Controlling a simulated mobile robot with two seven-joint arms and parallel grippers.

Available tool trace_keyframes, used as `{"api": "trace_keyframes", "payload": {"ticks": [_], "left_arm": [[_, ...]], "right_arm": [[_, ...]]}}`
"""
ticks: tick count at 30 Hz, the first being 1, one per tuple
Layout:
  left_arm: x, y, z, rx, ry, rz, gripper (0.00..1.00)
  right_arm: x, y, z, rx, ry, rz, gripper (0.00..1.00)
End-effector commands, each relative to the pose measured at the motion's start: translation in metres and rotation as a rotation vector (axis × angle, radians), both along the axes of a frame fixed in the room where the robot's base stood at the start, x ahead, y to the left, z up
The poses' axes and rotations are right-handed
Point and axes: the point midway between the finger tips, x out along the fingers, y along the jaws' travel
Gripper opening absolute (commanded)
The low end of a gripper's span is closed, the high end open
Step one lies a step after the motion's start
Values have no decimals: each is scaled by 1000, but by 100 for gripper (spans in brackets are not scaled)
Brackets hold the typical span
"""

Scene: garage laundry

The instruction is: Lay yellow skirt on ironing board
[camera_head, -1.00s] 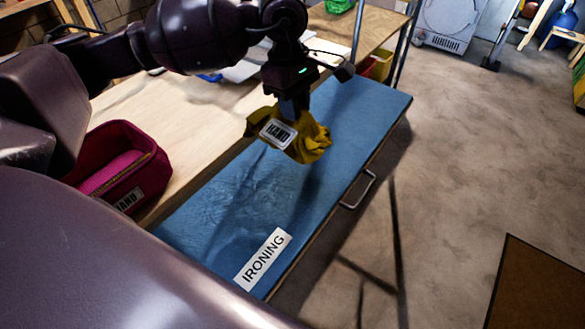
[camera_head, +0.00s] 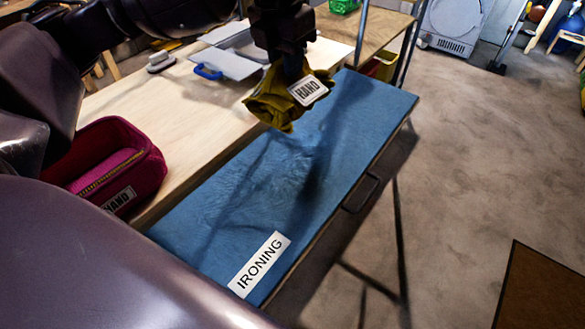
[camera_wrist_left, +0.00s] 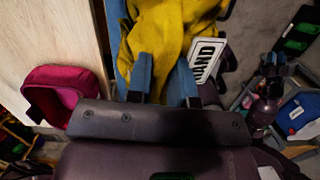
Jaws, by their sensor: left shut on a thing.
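The yellow skirt (camera_head: 270,100) is bunched up and hangs from my left gripper (camera_head: 292,72), with a white "HAND" label (camera_head: 308,90) on its side. My left gripper is shut on the skirt and holds it above the blue ironing board (camera_head: 300,160), towards the board's edge by the wooden table. In the left wrist view the skirt (camera_wrist_left: 165,35) fills the space beyond the fingers (camera_wrist_left: 162,85). The board's blue top is bare, with a white "IRONING" label (camera_head: 259,264) at its near end.
A magenta basket (camera_head: 115,170) stands on the wooden table (camera_head: 195,115) at left; it also shows in the left wrist view (camera_wrist_left: 62,92). A blue-handled item (camera_head: 208,72) lies farther back on the table. Open floor (camera_head: 460,180) lies to the right of the board, with a brown mat (camera_head: 543,290).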

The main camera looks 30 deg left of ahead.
Motion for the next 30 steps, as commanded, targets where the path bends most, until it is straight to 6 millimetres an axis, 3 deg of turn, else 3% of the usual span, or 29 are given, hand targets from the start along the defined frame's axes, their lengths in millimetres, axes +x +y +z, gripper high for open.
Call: {"api": "trace_keyframes", "payload": {"ticks": [4, 7, 21, 25, 30], "left_arm": [[0, 1, 0, 0, 1, 65, 0], [0, 1, -10, 0, 3, 78, 0], [0, 1, -111, 0, 6, 75, 0], [0, 1, -130, 1, 4, 75, 0], [0, 1, -140, 0, 0, 74, 0]], "right_arm": [[1, 0, -1, 1, -1, 1, 37], [1, 0, -2, 0, 0, 1, 37], [5, 1, -8, -6, 2, 12, 37], [5, 0, -11, -8, 8, 15, 37], [4, 0, -13, -8, 11, 15, 37]]}}
